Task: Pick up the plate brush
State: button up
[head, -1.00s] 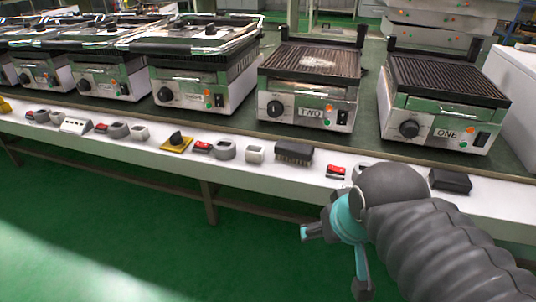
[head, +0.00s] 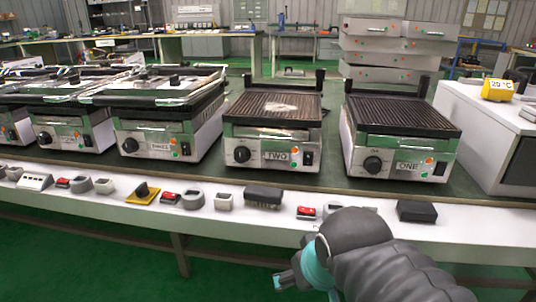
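A dark brush-like block with a bristly lower side, which looks like the plate brush (head: 263,196), lies on the white front ledge below the grill marked TWO (head: 272,135). My gripper (head: 305,289), with teal fingers, is low in front of the ledge, to the right of and nearer than the brush. It is apart from the brush. Its fingers appear spread and nothing shows between them, though the lower finger is cut off by the bottom edge.
The white ledge (head: 350,193) also carries red switches, grey sockets, a knob on a yellow plate (head: 143,193) and a black box (head: 417,211). The grill marked ONE (head: 400,130) stands behind, with more grills to the left. A yellow 20 °C display (head: 497,90) sits at right.

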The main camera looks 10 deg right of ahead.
aim_at(252, 193)
jog(key=u, duration=2.1)
jog(key=k, duration=0.75)
jog(key=z, duration=1.2)
jog(key=i, duration=0.5)
jog(key=u, duration=0.05)
